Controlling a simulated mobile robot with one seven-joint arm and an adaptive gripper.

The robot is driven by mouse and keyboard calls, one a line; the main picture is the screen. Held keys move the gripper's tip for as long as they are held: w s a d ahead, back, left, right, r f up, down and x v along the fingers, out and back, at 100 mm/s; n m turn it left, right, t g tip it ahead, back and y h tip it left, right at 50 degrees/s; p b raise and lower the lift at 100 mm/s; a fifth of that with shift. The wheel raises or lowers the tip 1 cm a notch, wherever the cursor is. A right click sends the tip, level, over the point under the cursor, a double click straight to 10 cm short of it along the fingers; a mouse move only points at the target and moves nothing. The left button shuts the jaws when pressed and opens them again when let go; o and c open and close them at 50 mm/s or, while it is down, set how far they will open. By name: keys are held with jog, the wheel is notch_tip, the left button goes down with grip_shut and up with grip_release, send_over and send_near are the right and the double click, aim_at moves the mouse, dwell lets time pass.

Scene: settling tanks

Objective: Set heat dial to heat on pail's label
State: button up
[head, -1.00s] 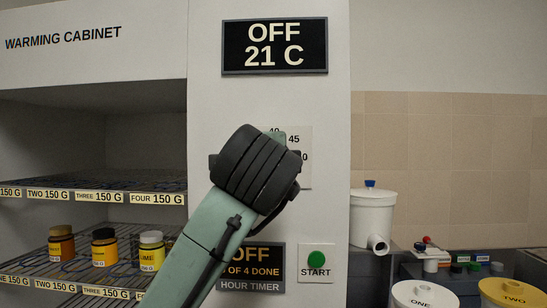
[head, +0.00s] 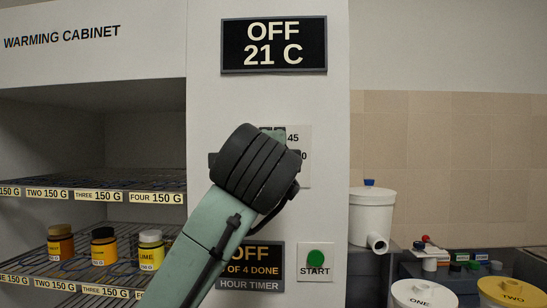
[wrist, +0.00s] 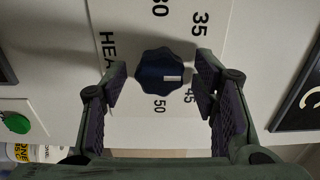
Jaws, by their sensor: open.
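The heat dial (wrist: 160,68) is a dark blue scalloped knob with a white mark, on a white plate lettered HEAT. The mark points to the right in the wrist view, between 35 and 45. The fingertips of my gripper (wrist: 160,85) are open on either side of the dial, with gaps visible; depth is hard to judge. In the head view my gripper hides the dial, and part of the dial plate (head: 305,145) shows. A white pail (head: 372,212) with a blue knob and a spout stands at right; no heat label is readable on it.
The cabinet display (head: 274,45) reads OFF 21 C. A green START button (head: 315,260) and an hour timer (head: 265,268) are below the dial plate. Shelves with several jars (head: 103,246) are at left. Lidded pails ONE (head: 425,295) and TWO (head: 512,291) are at lower right.

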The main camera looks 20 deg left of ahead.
jog(key=v, duration=1.2)
jog(key=shift+r, duration=0.1)
